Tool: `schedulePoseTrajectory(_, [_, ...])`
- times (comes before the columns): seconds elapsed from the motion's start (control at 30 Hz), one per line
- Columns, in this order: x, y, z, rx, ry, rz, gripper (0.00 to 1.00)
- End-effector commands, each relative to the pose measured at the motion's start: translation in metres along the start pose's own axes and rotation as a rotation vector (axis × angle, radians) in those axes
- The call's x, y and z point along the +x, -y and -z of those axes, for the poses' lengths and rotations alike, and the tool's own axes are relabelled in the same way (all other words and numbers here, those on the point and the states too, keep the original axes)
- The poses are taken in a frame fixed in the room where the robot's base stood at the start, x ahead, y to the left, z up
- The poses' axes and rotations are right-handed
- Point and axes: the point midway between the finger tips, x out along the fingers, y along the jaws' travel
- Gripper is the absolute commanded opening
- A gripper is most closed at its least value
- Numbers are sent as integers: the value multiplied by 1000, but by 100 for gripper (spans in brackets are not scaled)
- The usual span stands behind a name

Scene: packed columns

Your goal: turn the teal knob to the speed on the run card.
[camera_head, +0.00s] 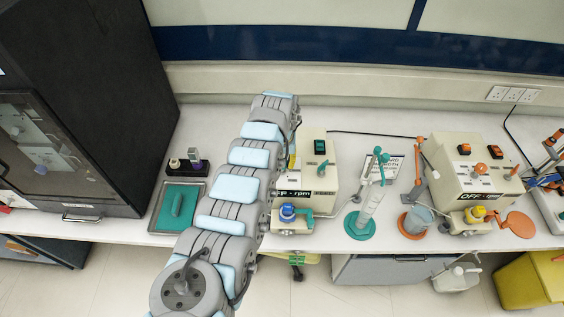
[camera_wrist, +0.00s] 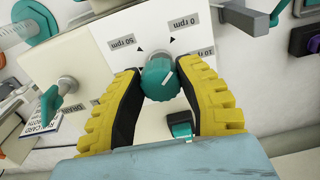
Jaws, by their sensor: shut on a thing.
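The teal knob (camera_wrist: 160,80) is on a cream panel in the wrist view. My gripper (camera_wrist: 160,75) has its two yellow, dark-padded fingers on either side of the knob, shut on it. A short white line shows on the knob's face; which label it points to I cannot tell. Upside-down labels around it read 50 rpm (camera_wrist: 121,42), 0 rpm (camera_wrist: 188,23) and 10 rpm. The cream drive box (camera_head: 318,150) has a display reading OFF rpm. The run card (camera_head: 391,165) stands behind the teal stand, its speed too small to read.
A teal switch (camera_wrist: 180,128) sits close by the knob, and a teal tap (camera_wrist: 52,100) stands left of it. In the head view, a second cream box (camera_head: 455,180) with orange controls stands right.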

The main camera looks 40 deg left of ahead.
Motion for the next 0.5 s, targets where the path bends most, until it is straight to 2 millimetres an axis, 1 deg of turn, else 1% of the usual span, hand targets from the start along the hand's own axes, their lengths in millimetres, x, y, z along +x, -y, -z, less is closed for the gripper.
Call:
schedulePoseTrajectory(0.27, [1, 1, -2, 162, 5, 0, 1])
schedulePoseTrajectory(0.5, [0, 1, 0, 385, 1, 1, 1])
